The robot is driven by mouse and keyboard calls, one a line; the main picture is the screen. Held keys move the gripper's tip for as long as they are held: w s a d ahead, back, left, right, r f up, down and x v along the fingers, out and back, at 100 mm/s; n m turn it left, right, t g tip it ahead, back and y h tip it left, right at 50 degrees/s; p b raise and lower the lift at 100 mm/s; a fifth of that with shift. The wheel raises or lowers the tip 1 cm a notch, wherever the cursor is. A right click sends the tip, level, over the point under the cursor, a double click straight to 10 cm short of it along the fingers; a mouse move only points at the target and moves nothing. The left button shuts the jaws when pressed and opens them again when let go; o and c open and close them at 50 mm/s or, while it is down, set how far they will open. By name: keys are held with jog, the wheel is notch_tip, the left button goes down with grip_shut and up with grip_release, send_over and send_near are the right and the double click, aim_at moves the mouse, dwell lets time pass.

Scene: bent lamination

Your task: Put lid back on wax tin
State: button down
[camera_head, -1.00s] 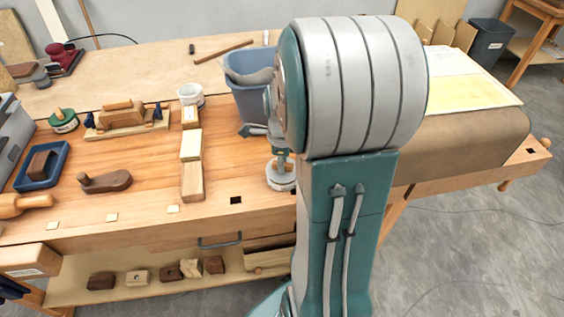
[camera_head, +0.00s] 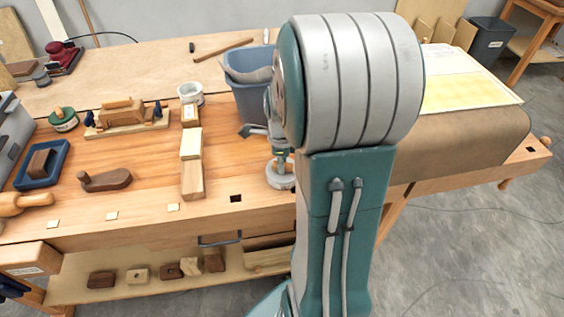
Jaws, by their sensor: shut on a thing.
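My gripper (camera_head: 280,158) is small in view, pointing down over the bench just left of my arm. It is shut on a pale round piece, which I take to be the lid. My arm hides the area to the right.
Pale wood blocks (camera_head: 191,165) lie left of the tin. A brown draped piece (camera_head: 465,140) lies to the right. Bare bench top shows between blocks and tin.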

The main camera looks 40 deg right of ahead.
jog(key=shift+f, duration=0.2)
jog(key=c, duration=0.5)
grip_release()
jog(key=shift+r, duration=3.5)
